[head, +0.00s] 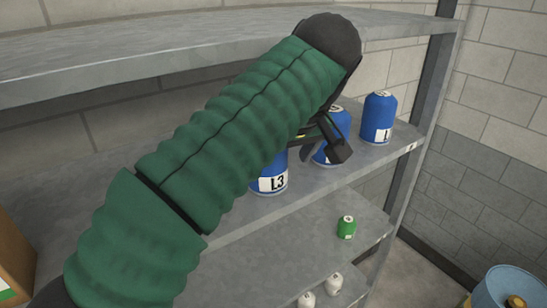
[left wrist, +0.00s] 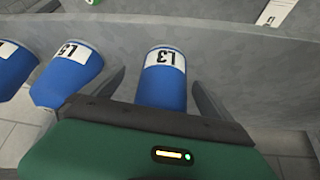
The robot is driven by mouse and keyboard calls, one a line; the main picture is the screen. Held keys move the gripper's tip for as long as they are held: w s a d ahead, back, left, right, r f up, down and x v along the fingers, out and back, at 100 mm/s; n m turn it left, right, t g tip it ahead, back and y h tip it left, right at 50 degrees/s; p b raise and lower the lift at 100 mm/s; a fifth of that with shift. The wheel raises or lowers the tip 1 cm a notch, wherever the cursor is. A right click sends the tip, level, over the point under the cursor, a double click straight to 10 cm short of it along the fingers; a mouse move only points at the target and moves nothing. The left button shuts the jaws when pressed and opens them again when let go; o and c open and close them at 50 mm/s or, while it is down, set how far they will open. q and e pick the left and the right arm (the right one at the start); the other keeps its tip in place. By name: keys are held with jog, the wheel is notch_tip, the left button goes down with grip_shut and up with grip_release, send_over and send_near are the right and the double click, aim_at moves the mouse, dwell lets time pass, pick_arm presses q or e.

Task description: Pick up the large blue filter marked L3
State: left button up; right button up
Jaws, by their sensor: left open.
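The large blue filter marked L3 (head: 272,181) stands on the upper-middle shelf, partly hidden behind my left arm in the head view. In the left wrist view the L3 filter (left wrist: 163,88) shows between the two fingers, its white label toward the shelf edge. My left gripper (head: 324,150) is open, with a visible gap between each finger and the filter. I cannot tell how far the fingers reach along it. My right gripper is not in view.
Another blue filter (head: 327,152), marked L5 in the left wrist view (left wrist: 67,77), stands beside L3, and a further blue filter (head: 379,117) stands farther right. A shelf (head: 150,55) hangs above. A green can (head: 346,228) and small white items (head: 306,300) sit below.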

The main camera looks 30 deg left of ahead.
pick_arm(q)
jog(key=a+f, duration=0.1)
jog(key=a, duration=0.1)
jog(key=w+a+f, duration=0.1)
jog(key=a+f, duration=0.1)
jog(key=shift+w+f, duration=0.2)
jog(key=shift+s+d, duration=0.1)
jog(key=shift+d, duration=0.25)
jog(key=c, duration=0.7)
jog(key=shift+d+r, duration=0.1)
jog(key=shift+d, duration=0.25)
jog(key=c, duration=0.7)
jog(key=shift+a, duration=0.2)
jog(key=c, duration=0.5)
jog(key=shift+a, duration=0.3)
jog(key=shift+c, duration=0.4)
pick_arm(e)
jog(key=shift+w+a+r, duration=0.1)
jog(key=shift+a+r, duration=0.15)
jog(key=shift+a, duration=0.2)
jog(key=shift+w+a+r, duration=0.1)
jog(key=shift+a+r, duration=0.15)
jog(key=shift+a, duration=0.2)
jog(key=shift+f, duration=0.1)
